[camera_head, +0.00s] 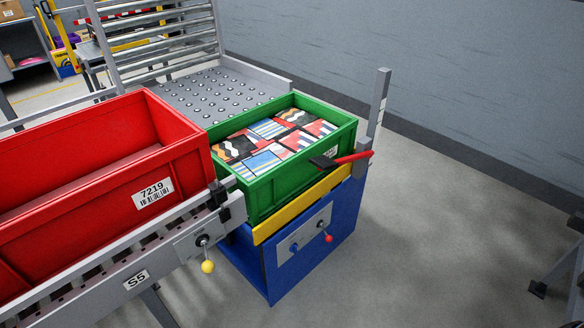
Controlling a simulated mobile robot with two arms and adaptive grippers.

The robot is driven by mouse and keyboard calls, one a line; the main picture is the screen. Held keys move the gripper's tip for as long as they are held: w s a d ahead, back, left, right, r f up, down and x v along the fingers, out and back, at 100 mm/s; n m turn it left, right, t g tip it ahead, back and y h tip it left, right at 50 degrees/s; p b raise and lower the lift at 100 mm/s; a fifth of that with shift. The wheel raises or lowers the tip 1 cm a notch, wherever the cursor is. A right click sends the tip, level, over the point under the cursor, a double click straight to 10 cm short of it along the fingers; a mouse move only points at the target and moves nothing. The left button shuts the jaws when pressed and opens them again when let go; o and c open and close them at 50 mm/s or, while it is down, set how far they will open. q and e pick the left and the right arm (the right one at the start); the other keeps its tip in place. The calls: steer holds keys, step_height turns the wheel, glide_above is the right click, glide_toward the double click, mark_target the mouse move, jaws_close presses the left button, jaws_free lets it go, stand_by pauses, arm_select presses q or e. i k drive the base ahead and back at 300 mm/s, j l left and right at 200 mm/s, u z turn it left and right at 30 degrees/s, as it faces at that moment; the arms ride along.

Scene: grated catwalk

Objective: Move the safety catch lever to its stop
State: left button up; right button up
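Several levers show, and the picture does not name which one is the safety catch. A red-handled lever (352,158) with a flat dark end (323,162) lies roughly level across the right corner of the green crate (262,195), beside an upright grey post (378,108). A lever with a yellow ball (207,267) hangs down from the plate on the conveyor's side. A lever with a red ball (328,239) points down on the grey panel of the blue stand (340,232). A small blue knob (294,247) sits left of it. Neither gripper is in view.
A red crate labelled 7219 (178,160) stands on the roller conveyor (100,282), left of the green crate. The green crate holds several patterned boxes (268,130). A ball-transfer table (215,95) lies behind. Open grey floor (440,230) is at the right.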

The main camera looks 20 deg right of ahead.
mark_target(328, 238)
steer(key=z, duration=1)
